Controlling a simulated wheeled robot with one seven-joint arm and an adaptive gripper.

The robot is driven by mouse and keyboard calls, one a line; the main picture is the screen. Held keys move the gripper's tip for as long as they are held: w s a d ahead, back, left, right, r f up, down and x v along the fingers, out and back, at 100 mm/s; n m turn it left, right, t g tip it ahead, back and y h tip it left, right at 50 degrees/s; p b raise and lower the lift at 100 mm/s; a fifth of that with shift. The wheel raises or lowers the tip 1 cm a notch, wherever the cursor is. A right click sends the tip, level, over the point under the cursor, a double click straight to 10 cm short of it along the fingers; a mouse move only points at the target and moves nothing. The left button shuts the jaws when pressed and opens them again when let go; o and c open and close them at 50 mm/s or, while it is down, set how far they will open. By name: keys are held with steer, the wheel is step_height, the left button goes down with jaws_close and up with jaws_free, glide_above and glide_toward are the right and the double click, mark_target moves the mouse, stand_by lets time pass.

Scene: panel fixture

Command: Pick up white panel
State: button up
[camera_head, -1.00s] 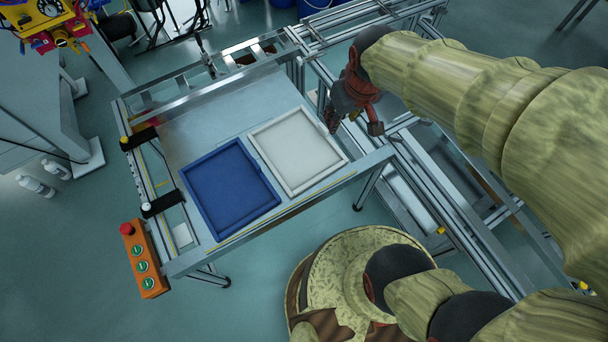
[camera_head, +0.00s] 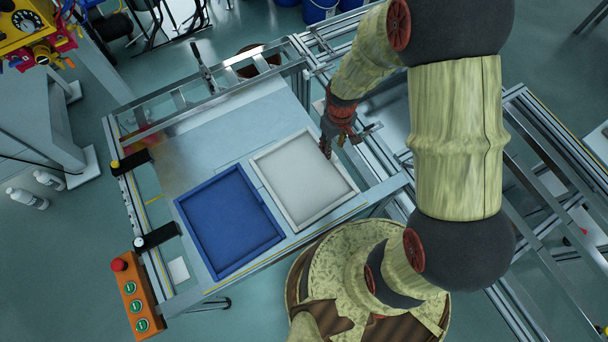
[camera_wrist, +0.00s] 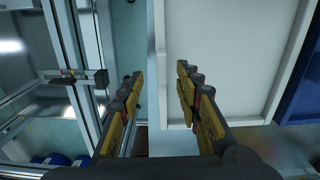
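The white panel (camera_head: 302,182) lies flat on the metal table in the head view, a shallow tray shape with a raised rim. It fills the upper right of the wrist view (camera_wrist: 228,50). My gripper (camera_head: 327,150) is at the panel's right edge in the head view. In the wrist view my gripper (camera_wrist: 160,82) is open, its two fingers apart. One finger overlaps the panel's rim in the picture and the other is beyond its outer side. Whether either touches the rim cannot be told.
A blue panel (camera_head: 230,222) lies beside the white one on its left. The metal table (camera_head: 205,135) has bare surface behind both panels. An orange button box (camera_head: 137,298) is at the table's front left. Metal frame rails run along the table's right side.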

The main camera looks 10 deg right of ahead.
steer(key=f+b, duration=0.1)
steer(key=f, duration=0.1)
steer(key=f+b, duration=0.1)
steer(key=f, duration=0.1)
steer(key=shift+s+f, duration=0.2)
steer(key=shift+f, duration=0.2)
steer(key=shift+r, duration=0.1)
steer(key=shift+c, duration=0.8)
jaws_close()
